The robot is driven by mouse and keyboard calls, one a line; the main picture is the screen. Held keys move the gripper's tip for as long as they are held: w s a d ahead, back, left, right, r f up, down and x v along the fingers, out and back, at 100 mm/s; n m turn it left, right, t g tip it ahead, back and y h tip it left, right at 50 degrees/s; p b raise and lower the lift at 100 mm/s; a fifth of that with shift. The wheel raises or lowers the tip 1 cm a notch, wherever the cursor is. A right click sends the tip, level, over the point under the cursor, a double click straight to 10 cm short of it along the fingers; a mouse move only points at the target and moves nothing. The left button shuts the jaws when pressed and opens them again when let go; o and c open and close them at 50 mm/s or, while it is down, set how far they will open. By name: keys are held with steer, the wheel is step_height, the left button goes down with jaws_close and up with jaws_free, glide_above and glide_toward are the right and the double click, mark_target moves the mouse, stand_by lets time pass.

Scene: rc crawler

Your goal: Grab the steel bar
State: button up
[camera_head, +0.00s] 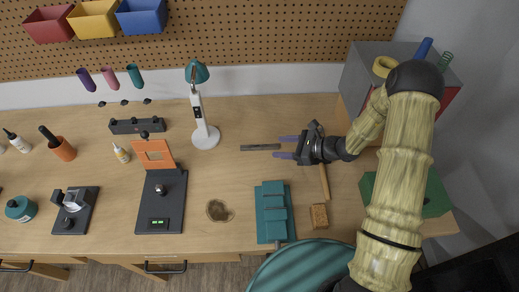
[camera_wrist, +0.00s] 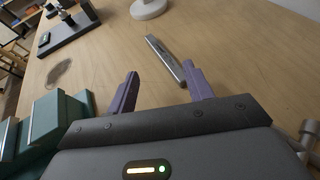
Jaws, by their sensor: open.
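The steel bar (camera_head: 260,147) is a short, thin grey bar lying flat on the wooden workbench, between the desk lamp and my gripper. In the wrist view the steel bar (camera_wrist: 166,59) lies beyond the fingers, with its near end close to the right finger; I cannot tell whether they touch. My gripper (camera_head: 284,147) is open, with purple fingers pointing left toward the bar's right end. In the wrist view my gripper (camera_wrist: 163,90) shows bare wood between its two fingers, and it holds nothing.
A teal vise-like block (camera_head: 272,212) stands in front of the bar. A hammer with a wooden handle (camera_head: 324,182) lies under my gripper. The white and teal lamp (camera_head: 205,136) stands left of the bar. A brown sponge-like block (camera_head: 319,216) is nearby. Bench around the bar is clear.

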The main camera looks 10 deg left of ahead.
mark_target(261, 146)
steer(key=shift+x, duration=1.3)
steer(key=x, duration=0.1)
steer(key=b+x, duration=0.1)
steer(key=x, duration=0.3)
steer(key=shift+w+f+b, duration=0.2)
steer(key=shift+w+b, duration=0.1)
steer(key=shift+b, duration=0.05)
jaws_close()
